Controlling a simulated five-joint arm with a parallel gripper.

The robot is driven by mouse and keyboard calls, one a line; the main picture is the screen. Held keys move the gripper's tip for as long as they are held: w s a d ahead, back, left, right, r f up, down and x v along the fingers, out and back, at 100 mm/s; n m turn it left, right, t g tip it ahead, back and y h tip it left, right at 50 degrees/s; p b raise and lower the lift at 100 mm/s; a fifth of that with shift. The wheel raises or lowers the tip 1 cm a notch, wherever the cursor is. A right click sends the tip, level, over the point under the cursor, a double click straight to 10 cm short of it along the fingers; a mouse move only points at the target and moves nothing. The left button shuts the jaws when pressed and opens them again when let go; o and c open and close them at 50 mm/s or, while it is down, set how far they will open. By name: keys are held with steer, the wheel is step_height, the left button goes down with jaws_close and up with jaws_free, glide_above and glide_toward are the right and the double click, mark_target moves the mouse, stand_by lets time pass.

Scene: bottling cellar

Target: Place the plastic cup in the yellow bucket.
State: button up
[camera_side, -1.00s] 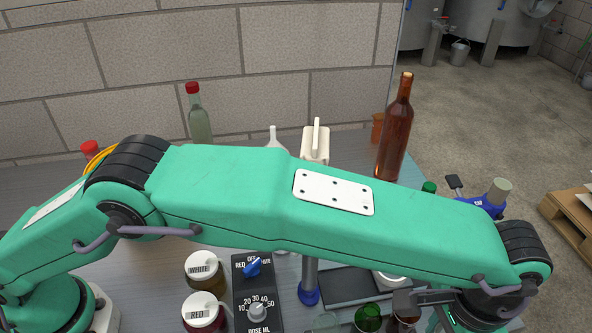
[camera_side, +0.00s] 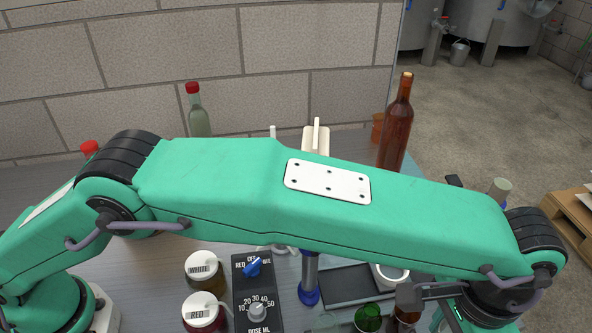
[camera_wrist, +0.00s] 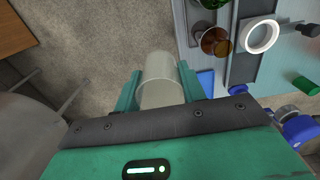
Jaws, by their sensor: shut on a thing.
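My gripper (camera_wrist: 158,78) has its green fingers on either side of a pale translucent plastic cup (camera_wrist: 161,82) and is shut on it. In the wrist view the cup is beyond the bench edge, with bare floor behind it. In the side view my wrist is at the lower right, and the fingers and cup cannot be made out. I cannot see the yellow bucket in either view now.
A brown bottle (camera_side: 397,125) stands at the back right. Jars marked WHITE (camera_side: 203,270) and RED (camera_side: 203,312) stand beside a dosing panel (camera_side: 257,290). A green glass (camera_side: 368,318) and white ring (camera_wrist: 262,37) are near my wrist. A crate (camera_side: 572,212) stands on the floor.

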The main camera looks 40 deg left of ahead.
step_height(320, 180, up, 9)
steer(key=w+a+r+n, duration=0.3)
steer(key=w+a+n, duration=0.2)
steer(key=w+a, duration=1.2)
steer(key=w+a+n, duration=0.2)
steer(key=a+n, duration=0.2)
steer(key=a, duration=1.9)
steer(key=s+a+n, duration=0.2)
steer(key=s+a, duration=0.1)
steer(key=a, duration=0.6)
steer(key=s+a+n, duration=0.2)
steer(key=a, duration=0.7)
steer(key=s+a+f+n, duration=0.3)
steer(key=s+a+n, duration=0.2)
steer(key=s+a, duration=0.75)
step_height(320, 180, down, 11)
steer(key=shift+s, duration=0.25)
steer(key=shift+f, duration=0.2)
